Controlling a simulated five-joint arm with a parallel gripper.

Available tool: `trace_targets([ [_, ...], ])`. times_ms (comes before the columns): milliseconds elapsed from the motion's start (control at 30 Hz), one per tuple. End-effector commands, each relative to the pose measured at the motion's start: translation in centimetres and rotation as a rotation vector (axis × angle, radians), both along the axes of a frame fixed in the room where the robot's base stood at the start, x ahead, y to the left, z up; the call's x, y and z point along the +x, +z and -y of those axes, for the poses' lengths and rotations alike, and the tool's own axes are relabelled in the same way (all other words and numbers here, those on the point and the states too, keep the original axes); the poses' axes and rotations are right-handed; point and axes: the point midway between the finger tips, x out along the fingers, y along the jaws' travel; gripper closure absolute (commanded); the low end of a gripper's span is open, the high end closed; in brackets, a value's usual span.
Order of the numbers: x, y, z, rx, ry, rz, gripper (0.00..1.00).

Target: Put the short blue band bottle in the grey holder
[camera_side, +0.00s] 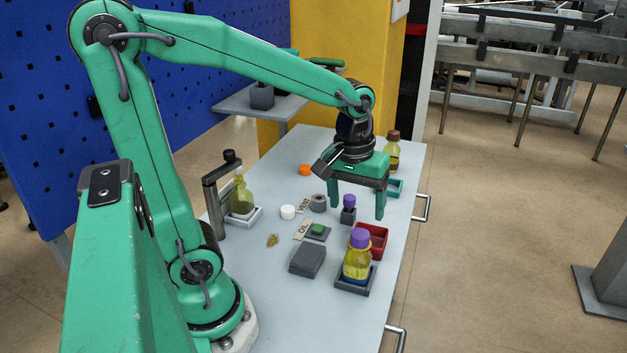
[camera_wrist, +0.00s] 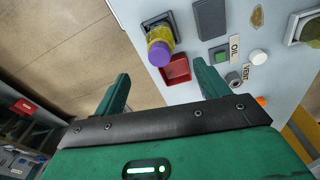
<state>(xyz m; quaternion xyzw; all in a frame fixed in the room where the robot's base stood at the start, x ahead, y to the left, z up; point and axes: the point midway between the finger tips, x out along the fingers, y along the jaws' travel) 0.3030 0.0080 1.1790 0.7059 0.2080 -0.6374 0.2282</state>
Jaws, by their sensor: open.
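A yellow bottle with a purple cap (camera_side: 357,258) stands upright in a dark grey holder (camera_side: 352,291) near the table's right edge, with blue showing at its base. In the wrist view the bottle (camera_wrist: 159,48) stands in the same holder (camera_wrist: 150,22). My gripper (camera_side: 356,212) is open and empty, fingers pointing down, farther back on the table than this bottle. In the wrist view, the bottle is beyond my open fingers (camera_wrist: 161,74), apart from them.
A red bin (camera_side: 373,240) sits right behind the bottle. A brown-capped bottle (camera_side: 392,153) stands behind, partly hidden. A grey block (camera_side: 307,261) and an olive bottle (camera_side: 241,199) stand left. The front table is clear.

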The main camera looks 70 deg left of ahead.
Motion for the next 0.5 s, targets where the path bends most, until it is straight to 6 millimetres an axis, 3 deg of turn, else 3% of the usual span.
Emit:
trace_targets([
  [200, -2.6, 2.4, 0.3, 0.034, -0.191, 0.126, 0.26],
  [500, -6.0, 4.4, 0.7, 0.115, -0.453, 0.289, 0.26],
])
